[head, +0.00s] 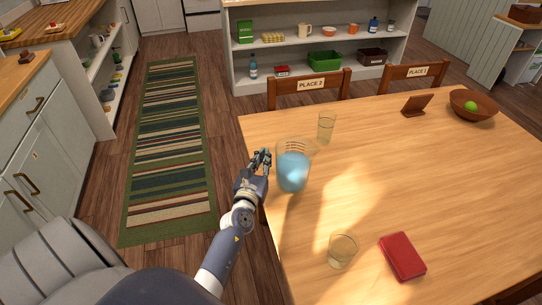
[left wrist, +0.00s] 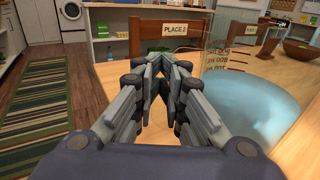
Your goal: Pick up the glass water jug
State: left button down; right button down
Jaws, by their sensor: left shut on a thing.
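The glass water jug (head: 293,170), clear with blue water in it, is at the left edge of the wooden table and looks upright. It also shows large at the right of the left wrist view (left wrist: 255,105). My left gripper (head: 263,160) is at the jug's left side, shut on it. In the left wrist view its fingertips (left wrist: 158,68) come close together beside the jug. The part between the fingers is hidden. I cannot tell whether the jug's base touches the table. My right gripper is not in view.
A drinking glass (head: 326,127) stands just behind the jug, another (head: 342,250) nearer the front. A red book (head: 402,256), a brown stand (head: 416,105) and a wooden bowl (head: 473,105) are on the table (head: 440,180). Chairs (head: 310,88) stand at the far edge. The table's middle is clear.

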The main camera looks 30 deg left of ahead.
pick_arm(q)
jog(key=s+a+r+b, duration=0.1)
jog(key=s+a, duration=0.2)
jog(key=s, duration=0.8)
jog(key=shift+r+b, duration=0.3)
jog(key=shift+b, duration=0.05)
jog(key=shift+s, duration=0.15)
dwell(1.4)
